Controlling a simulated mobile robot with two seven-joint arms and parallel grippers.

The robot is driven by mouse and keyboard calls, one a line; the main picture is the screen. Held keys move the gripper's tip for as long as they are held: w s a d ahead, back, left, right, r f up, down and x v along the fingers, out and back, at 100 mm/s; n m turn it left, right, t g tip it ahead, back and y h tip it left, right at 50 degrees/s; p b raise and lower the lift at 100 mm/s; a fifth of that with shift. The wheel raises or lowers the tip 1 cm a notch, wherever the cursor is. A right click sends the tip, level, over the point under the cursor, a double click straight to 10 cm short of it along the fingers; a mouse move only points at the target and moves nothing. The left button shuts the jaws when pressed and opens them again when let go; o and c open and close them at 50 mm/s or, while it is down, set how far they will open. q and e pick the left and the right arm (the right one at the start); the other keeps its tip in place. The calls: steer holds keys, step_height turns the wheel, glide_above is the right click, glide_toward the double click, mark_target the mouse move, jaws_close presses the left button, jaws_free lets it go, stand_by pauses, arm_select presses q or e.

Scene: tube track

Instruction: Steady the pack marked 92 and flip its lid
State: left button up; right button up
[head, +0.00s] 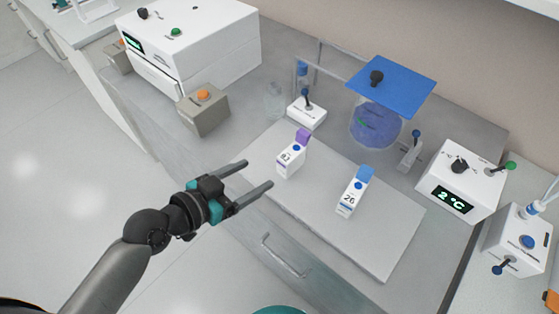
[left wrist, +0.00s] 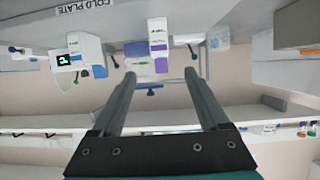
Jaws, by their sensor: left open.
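A small white pack (head: 291,160) stands upright on a grey plate (head: 318,190). Its number looks like 92 but is small, and its top is purple (head: 302,136). It also shows in the left wrist view (left wrist: 157,35), upside down and roughly in line with the gap between my fingers. I cannot tell how its lid sits. My left gripper (head: 259,173) is open and empty, with its fingertips pointing at the pack from the left, apart from it. Its fingers also show in the left wrist view (left wrist: 160,74). My right gripper is not in view.
A similar pack marked 26 (head: 351,197) with a blue top stands to the right on the plate. Behind are a small white switch box (head: 306,112) and a blue-lidded jar (head: 376,125). A 2 °C display unit (head: 460,180) stands right. The plate's front is clear.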

mark_target(283, 160)
arm_select(q)
steer(key=b+x, duration=0.1)
steer(key=x, duration=1.2)
steer(key=shift+w+d+f, duration=0.15)
steer(key=shift+d+f, duration=0.05)
